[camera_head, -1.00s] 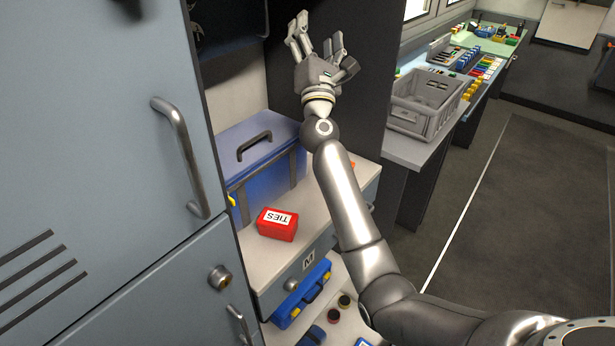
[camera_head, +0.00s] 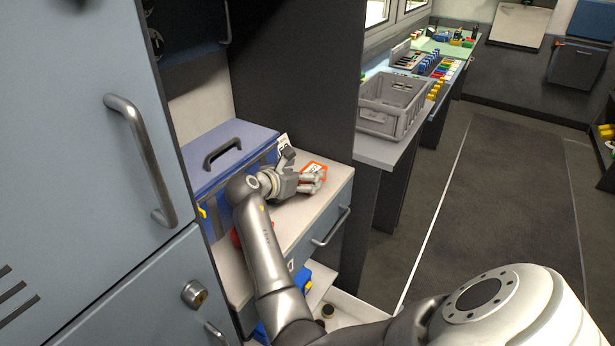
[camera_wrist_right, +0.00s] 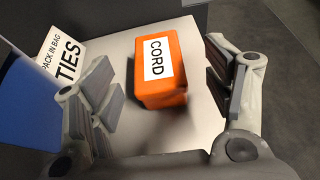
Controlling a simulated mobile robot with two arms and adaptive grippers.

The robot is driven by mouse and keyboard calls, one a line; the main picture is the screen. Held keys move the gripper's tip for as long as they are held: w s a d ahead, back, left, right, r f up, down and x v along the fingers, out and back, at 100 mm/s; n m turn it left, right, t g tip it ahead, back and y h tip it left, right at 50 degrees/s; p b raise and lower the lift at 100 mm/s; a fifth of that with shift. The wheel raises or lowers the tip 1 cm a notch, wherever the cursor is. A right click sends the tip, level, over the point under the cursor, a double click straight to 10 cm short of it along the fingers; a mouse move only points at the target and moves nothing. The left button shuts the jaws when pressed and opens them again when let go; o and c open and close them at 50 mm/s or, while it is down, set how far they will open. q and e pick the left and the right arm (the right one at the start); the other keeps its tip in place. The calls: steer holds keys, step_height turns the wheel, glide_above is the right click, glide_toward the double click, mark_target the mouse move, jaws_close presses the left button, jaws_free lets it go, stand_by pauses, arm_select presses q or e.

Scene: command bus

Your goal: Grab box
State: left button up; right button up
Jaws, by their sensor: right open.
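An orange box (camera_head: 314,168) with a white label stands on the white counter. In the right wrist view its label reads CORD (camera_wrist_right: 158,62). My right gripper (camera_head: 304,170) is open and low over the counter, with its fingers on either side of the orange box. In the wrist view the box lies between the fingers, with a gap on both sides. A red box (camera_head: 236,237) is mostly hidden behind my right arm; its label does not show now. My left gripper is not in view.
A blue case (camera_head: 222,160) with a dark handle stands left of my gripper. A white card (camera_wrist_right: 62,55) reading PACK IN BAG TIES is beside it. A dark partition (camera_head: 300,75) rises behind the counter. A grey crate (camera_head: 392,105) sits on the bench further right.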

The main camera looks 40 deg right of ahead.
mark_target(313, 169)
steer(key=x, duration=0.5)
steer(key=shift+w+d+p, duration=0.1)
steer(key=shift+w+p, duration=0.15)
steer(key=shift+p, duration=0.05)
steer(key=c, duration=1)
steer(key=shift+c, duration=0.7)
steer(key=shift+r, duration=0.15)
